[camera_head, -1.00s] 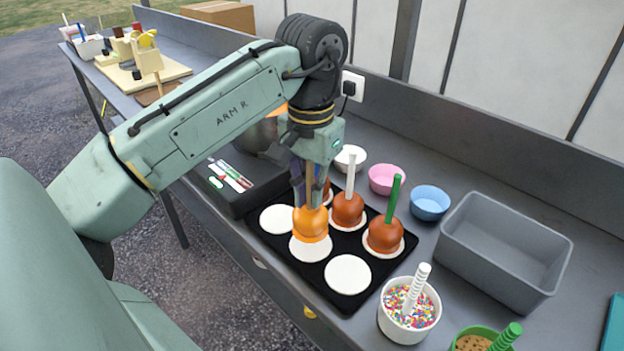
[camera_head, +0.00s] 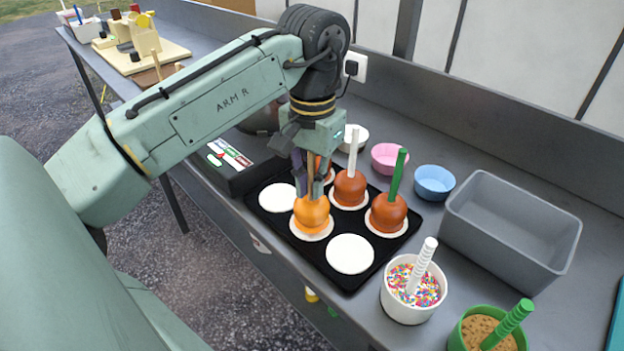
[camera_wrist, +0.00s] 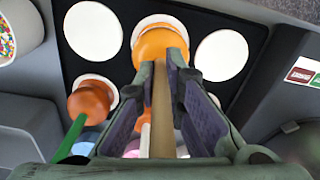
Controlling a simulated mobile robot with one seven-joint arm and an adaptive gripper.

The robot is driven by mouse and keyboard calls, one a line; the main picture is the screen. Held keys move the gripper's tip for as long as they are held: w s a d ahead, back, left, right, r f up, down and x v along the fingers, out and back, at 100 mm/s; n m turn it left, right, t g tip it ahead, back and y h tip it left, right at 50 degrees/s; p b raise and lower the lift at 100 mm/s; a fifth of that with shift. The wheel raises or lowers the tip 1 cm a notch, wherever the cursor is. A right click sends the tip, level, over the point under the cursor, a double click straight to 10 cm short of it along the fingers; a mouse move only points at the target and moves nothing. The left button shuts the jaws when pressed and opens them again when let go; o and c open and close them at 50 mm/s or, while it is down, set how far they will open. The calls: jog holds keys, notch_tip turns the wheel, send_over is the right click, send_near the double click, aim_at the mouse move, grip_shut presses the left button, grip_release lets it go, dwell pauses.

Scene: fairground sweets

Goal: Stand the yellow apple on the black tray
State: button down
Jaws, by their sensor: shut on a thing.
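The yellow apple (camera_head: 311,214) has an orange-yellow coat and a wooden stick. It is upright over the middle white disc of the front row on the black tray (camera_head: 301,250), and it appears to touch that disc. In the wrist view the apple (camera_wrist: 160,45) stands below the fingers, with its pale disc showing past it. My gripper (camera_head: 308,182) is shut on its stick (camera_wrist: 162,110). The stick is partly hidden by the fingers in the head view.
Brown-red apples with a white stick (camera_head: 349,188) and a green stick (camera_head: 387,213) stand on the tray beside it, with another partly hidden behind my gripper. White discs (camera_head: 350,254) to either side are empty. A sprinkles cup (camera_head: 405,303) and grey bin (camera_head: 490,250) are at right.

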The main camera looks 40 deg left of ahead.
jog(key=shift+f, duration=0.45)
jog(key=c, duration=1.6)
grip_release()
notch_tip(320, 180, up, 12)
